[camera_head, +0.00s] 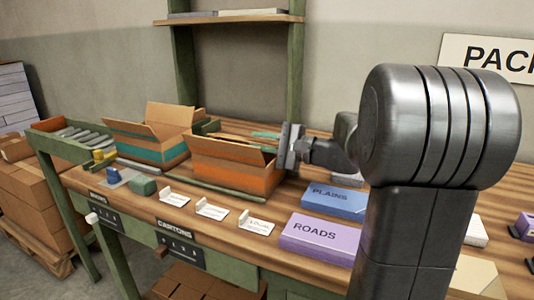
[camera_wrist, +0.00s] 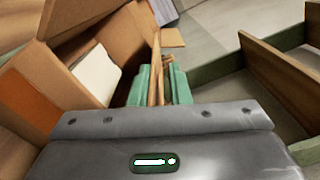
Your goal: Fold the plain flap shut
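An open cardboard carton with an orange band (camera_head: 232,178) stands on the bench in the head view. Its flaps stick up and outward. In the wrist view its orange-banded flap or wall (camera_wrist: 35,95) lies at left, with a white item (camera_wrist: 97,75) inside. My gripper (camera_head: 268,135) is at the carton's right rear top edge. In the wrist view its green fingertips (camera_wrist: 158,88) are close together, with a thin brown cardboard flap (camera_wrist: 156,65) edge-on between them. I cannot tell from its visible edge whether this flap is plain. Part of the carton's far side is hidden.
A second open carton with a teal band (camera_head: 150,148) stands at left, near rollers (camera_head: 80,135). White cards (camera_head: 212,210) lie in front. A blue PLAINS box (camera_head: 335,201) and purple ROADS box (camera_head: 318,238) lie at right. A shelf (camera_head: 230,18) is above.

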